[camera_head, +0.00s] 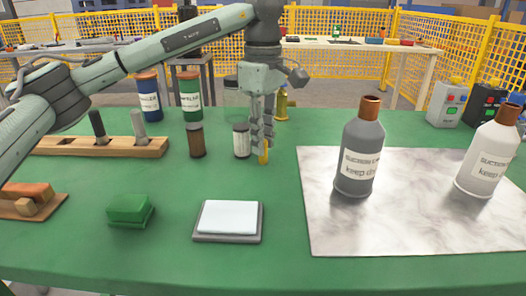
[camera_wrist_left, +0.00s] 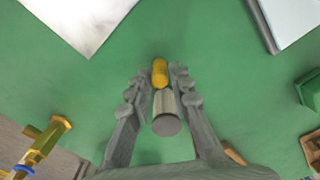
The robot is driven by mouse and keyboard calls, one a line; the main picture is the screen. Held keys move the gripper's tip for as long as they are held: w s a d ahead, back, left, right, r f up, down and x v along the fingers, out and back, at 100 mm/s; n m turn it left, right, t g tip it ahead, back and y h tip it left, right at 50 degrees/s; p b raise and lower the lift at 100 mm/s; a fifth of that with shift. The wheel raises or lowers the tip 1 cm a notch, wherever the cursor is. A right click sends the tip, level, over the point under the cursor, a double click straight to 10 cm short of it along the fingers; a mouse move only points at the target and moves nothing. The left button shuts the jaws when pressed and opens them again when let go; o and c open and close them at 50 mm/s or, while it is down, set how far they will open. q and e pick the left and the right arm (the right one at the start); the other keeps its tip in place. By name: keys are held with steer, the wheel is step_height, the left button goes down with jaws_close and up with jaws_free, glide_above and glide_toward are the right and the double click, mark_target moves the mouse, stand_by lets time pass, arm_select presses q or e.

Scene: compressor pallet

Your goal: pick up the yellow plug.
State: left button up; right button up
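The yellow plug (camera_wrist_left: 160,72) shows between the tips of my left gripper (camera_wrist_left: 161,78) in the left wrist view, with a finger close on each side. In the head view the plug (camera_head: 264,152) is at the lower end of the downward-pointing left gripper (camera_head: 263,146), low over the green table. I cannot tell whether the fingers touch it or whether it rests on the table. A grey cylinder (camera_wrist_left: 167,113) shows between the fingers in the wrist view; I cannot tell whether it belongs to the plug. My right gripper is not in view.
A white jar (camera_head: 241,141) and a brown jar (camera_head: 196,141) stand just left of the gripper. A brass fitting (camera_head: 282,104) is behind it. A grey bottle (camera_head: 360,155) stands on the marble sheet (camera_head: 420,225) at right. A white-topped tray (camera_head: 228,220) lies in front.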

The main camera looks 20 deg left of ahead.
arm_select(q)
jaws_close()
steer(key=shift+r, duration=0.6)
step_height(320, 180, up, 3)
steer(key=shift+f, duration=0.2)
steer(key=s+a+r+p, duration=0.1)
steer(key=s+a+r, duration=0.6)
steer(key=s+a, duration=0.1)
steer(key=shift+s, duration=0.3)
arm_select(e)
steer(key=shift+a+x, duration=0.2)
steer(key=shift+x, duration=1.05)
arm_select(q)
steer(key=shift+r, duration=0.1)
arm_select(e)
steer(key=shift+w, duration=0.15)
